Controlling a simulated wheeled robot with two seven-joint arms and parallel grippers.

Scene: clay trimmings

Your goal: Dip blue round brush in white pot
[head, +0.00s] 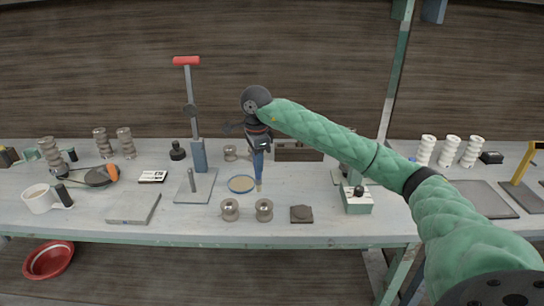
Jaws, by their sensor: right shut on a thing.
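My right gripper (257,145) points down over the middle of the bench and is shut on the blue round brush (259,165). The brush hangs upright with its pale tip down, just right of a blue-rimmed round dish (242,184). I cannot tell whether the tip touches the bench. A white pot (38,199) stands at the far left of the bench, well away from the brush, with a brownish inside and a black cylinder beside it. My left gripper is not in view.
A stand with a red handle (186,61) rises left of the brush. Metal spools (230,210) and a dark block (301,214) lie near the front edge. A grey slab (134,207) lies right of the pot. A red bowl (49,260) sits below the bench.

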